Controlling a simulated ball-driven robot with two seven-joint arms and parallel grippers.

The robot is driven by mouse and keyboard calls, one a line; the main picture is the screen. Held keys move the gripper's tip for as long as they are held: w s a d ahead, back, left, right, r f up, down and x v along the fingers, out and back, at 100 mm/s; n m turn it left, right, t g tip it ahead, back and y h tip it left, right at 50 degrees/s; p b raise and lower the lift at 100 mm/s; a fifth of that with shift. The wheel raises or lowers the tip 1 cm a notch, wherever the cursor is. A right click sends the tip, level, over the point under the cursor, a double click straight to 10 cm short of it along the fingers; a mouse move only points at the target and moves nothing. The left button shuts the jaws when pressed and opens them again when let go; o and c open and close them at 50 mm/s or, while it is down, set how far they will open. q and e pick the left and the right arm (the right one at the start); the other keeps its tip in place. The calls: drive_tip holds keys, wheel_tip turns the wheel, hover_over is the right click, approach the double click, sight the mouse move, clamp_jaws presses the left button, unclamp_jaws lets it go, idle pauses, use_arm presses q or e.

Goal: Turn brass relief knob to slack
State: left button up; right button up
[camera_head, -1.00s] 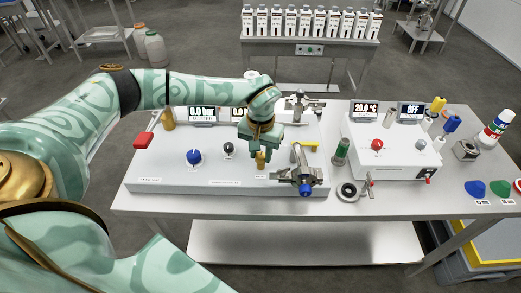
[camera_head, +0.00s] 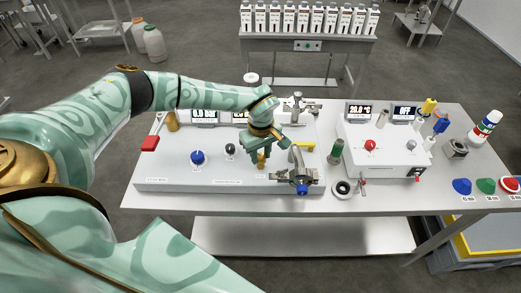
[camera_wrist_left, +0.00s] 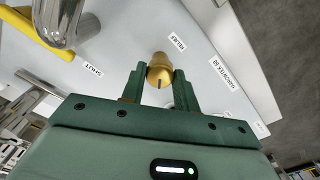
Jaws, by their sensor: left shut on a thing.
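The brass relief knob (camera_wrist_left: 160,70) stands on the pale panel beside the "RELIEF" label in the left wrist view. My left gripper (camera_wrist_left: 160,88) is shut on it, with one green finger on each side of the knob. A dark line shows on the knob's brass face. In the head view the knob (camera_head: 261,158) shows as a small brass piece below my left gripper (camera_head: 262,152), partly hidden by the fingers. My right gripper is not in view.
A steel pipe fitting with a blue end (camera_head: 302,188) stands close to the right of the knob. A blue knob (camera_head: 197,157) and a black knob (camera_head: 230,148) sit to the left. A yellow lever (camera_head: 305,145) is behind the fitting. My arm partly covers the displays.

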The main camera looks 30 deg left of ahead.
use_arm(q)
drive_tip(key=n+p, duration=0.1)
drive_tip(key=n, duration=0.2)
drive_tip(key=n+p, duration=0.2)
drive_tip(key=n, duration=0.2)
drive_tip(key=shift+w+r, duration=0.1)
drive_tip(key=shift+r, duration=0.1)
drive_tip(key=n+p, duration=0.2)
drive_tip(key=n, duration=0.4)
drive_tip(key=shift+n+p, duration=0.35)
drive_tip(key=shift+n, duration=0.05)
drive_tip(key=n+p, duration=0.1)
drive_tip(key=n, duration=0.2)
drive_tip(key=shift+n+p, duration=0.3)
drive_tip(key=n+p, duration=0.1)
drive_tip(key=n, duration=0.2)
drive_tip(key=shift+n, duration=0.3)
drive_tip(key=n+p, duration=0.3)
drive_tip(key=n, duration=0.2)
drive_tip(key=shift+f+n, duration=0.1)
drive_tip(key=shift+n, duration=0.2)
drive_tip(key=o, duration=1)
drive_tip(key=shift+c, duration=0.2)
